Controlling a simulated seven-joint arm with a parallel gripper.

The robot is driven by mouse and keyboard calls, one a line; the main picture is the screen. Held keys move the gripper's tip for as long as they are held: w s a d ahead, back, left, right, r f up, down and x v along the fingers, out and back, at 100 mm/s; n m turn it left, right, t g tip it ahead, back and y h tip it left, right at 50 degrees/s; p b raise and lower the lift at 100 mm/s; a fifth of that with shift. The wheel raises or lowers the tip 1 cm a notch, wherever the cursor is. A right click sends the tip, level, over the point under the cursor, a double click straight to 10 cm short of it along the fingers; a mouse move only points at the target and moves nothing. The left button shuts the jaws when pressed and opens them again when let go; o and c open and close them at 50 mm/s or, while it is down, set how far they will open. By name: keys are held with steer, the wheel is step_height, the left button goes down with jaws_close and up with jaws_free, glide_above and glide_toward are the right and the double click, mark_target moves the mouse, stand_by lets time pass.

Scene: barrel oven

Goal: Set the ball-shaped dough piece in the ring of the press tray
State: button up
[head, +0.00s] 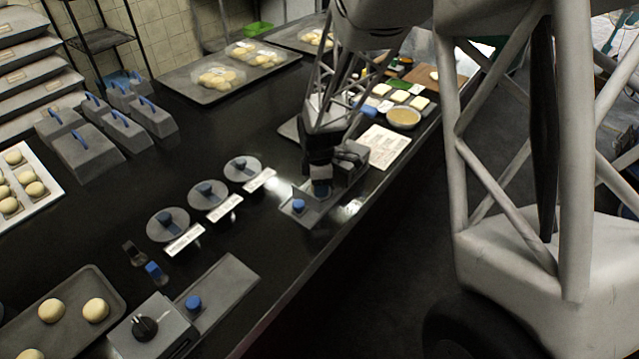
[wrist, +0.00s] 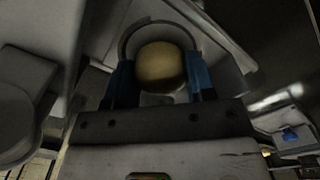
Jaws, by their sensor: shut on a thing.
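A round tan dough ball (wrist: 159,66) sits between the blue-tipped fingers of my gripper (wrist: 160,80) in the wrist view. My gripper is shut on it. A dark curved ring (wrist: 148,22) on a grey tray (wrist: 102,45) shows just beyond the ball and arcs around its far side. I cannot tell whether the ball is above the ring or down inside it. In the head view my gripper (head: 322,182) is low over a grey tray with a blue knob (head: 298,206), near the counter's right edge. The ball and ring are hidden there by the gripper.
Three round grey discs with blue knobs (head: 207,195) and white labels stand left of my gripper. A white sheet (head: 384,147) and a bowl (head: 403,117) lie behind it. Trays of dough balls (head: 95,311) sit at the left.

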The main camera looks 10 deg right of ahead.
steer(key=shift+f, duration=0.15)
steer(key=o, duration=0.9)
step_height(320, 180, up, 12)
steer(key=shift+r, duration=0.1)
stand_by(0.6)
stand_by(0.6)
